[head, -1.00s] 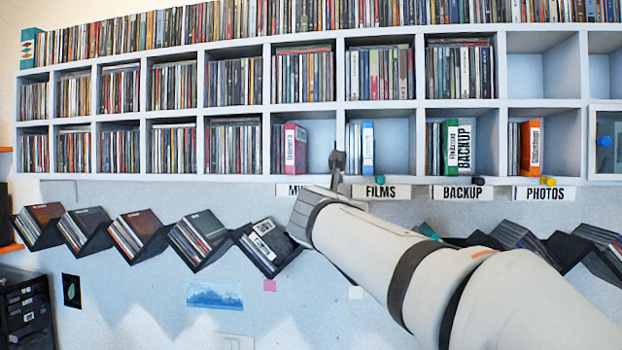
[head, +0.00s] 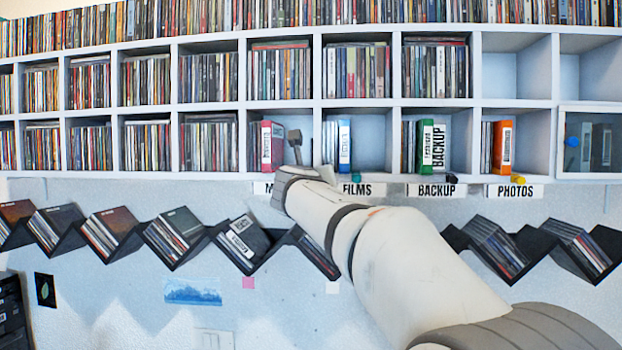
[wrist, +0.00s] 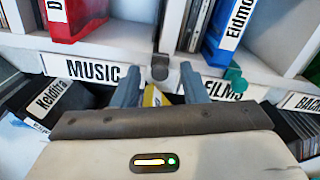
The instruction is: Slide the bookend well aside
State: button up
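A dark upright piece with a rounded knob (wrist: 160,68), which looks like the bookend, stands at the shelf's front edge beside the divider, above the MUSIC label (wrist: 92,68). My gripper (wrist: 160,80) is open in the wrist view, its two grey fingers apart with the knob between and just beyond their tips. I see no clear contact. In the head view my gripper (head: 295,150) is in front of the MUSIC compartment, and my arm covers part of that label. A red case (head: 272,145) stands left in that compartment, with free room to its right.
A blue case (head: 344,145) stands in the FILMS compartment, with a teal knob (head: 352,177) at its edge. Green (head: 427,145) and orange (head: 502,147) cases stand further right. A zigzag rack of discs (head: 185,235) runs below the shelf.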

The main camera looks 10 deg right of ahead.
jog(key=shift+c, duration=0.5)
grip_shut()
jog(key=shift+w+a, duration=0.1)
jog(key=shift+a, duration=0.25)
jog(key=shift+o, duration=0.5)
grip_release()
jog(key=b+v, duration=0.1)
jog(key=v, duration=0.6)
jog(key=shift+s, duration=0.4)
